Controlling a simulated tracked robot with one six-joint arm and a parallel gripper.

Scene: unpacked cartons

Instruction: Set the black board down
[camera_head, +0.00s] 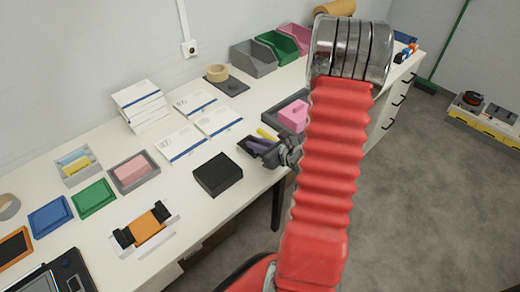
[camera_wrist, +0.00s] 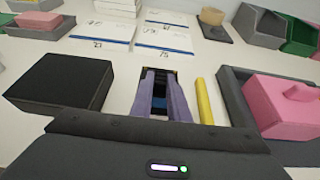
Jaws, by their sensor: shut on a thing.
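My gripper (camera_head: 256,147) has purple fingers, which also show in the wrist view (camera_wrist: 158,92). It is shut on the black board (camera_head: 246,145), a small dark piece beyond and between the fingertips. In the wrist view the board (camera_wrist: 158,74) shows as a dark piece with some blue below it, partly hidden by the fingers. It is over the white table, right of the black box and left of the grey tray. I cannot tell whether the board touches the tabletop.
A black box (camera_head: 218,174) stands close by. A yellow stick (camera_wrist: 204,100) lies beside the fingers, left of the grey tray (camera_wrist: 235,95) with a pink block (camera_wrist: 285,105). White booklets (camera_head: 182,143) lie behind. Bare white tabletop (camera_wrist: 115,100) shows between box and fingers.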

